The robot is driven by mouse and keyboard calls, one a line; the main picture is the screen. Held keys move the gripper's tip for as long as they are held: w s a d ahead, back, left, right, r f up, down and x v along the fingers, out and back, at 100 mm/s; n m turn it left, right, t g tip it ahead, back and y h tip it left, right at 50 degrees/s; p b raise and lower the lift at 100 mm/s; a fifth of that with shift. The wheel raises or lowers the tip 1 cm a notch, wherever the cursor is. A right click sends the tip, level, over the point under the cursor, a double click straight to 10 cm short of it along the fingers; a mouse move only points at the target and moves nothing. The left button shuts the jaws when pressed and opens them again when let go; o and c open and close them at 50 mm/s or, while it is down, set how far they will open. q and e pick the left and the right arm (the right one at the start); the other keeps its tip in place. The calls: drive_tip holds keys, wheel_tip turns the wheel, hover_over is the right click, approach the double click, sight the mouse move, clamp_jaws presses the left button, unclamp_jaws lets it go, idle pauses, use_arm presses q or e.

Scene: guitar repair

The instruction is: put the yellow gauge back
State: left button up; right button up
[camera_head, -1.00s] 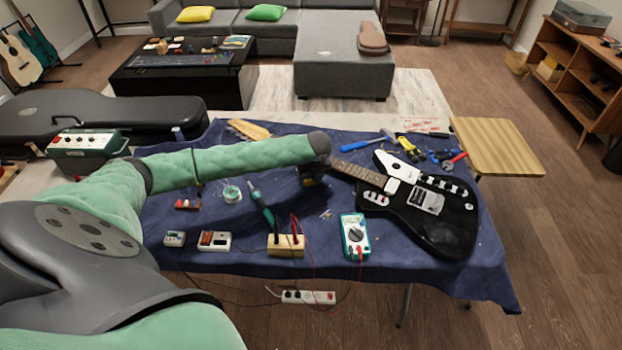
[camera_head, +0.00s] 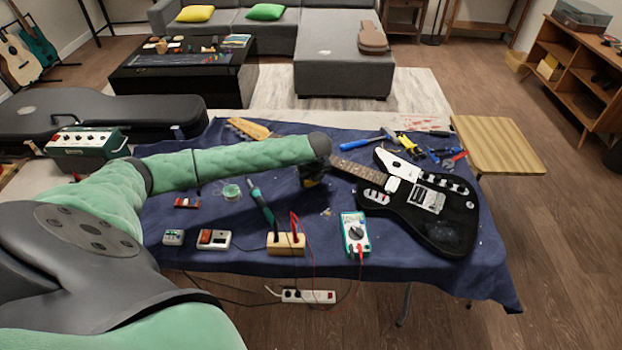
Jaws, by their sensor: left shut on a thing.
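My left gripper (camera_head: 311,182) is over the blue mat, just left of the guitar neck. It is small, dark and partly hidden behind my wrist. A small patch of yellow shows at its jaws, which are shut on it. This appears to be the yellow gauge (camera_head: 313,183), mostly hidden; I cannot tell whether it touches the mat. My right gripper is not in view.
The blue mat (camera_head: 400,272) covers the table. A black electric guitar (camera_head: 450,232) lies right of the gripper. Tools, including a blue-handled one (camera_head: 358,145), lie behind. A soldering iron (camera_head: 262,205) in its stand and a multimeter (camera_head: 355,232) stand in front.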

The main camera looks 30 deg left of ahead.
use_arm(q)
drive_tip(key=shift+f, duration=0.1)
drive_tip(key=o, duration=1.2)
drive_tip(key=b+v, duration=0.2)
drive_tip(key=v, duration=0.4)
drive_tip(key=shift+v, duration=0.9)
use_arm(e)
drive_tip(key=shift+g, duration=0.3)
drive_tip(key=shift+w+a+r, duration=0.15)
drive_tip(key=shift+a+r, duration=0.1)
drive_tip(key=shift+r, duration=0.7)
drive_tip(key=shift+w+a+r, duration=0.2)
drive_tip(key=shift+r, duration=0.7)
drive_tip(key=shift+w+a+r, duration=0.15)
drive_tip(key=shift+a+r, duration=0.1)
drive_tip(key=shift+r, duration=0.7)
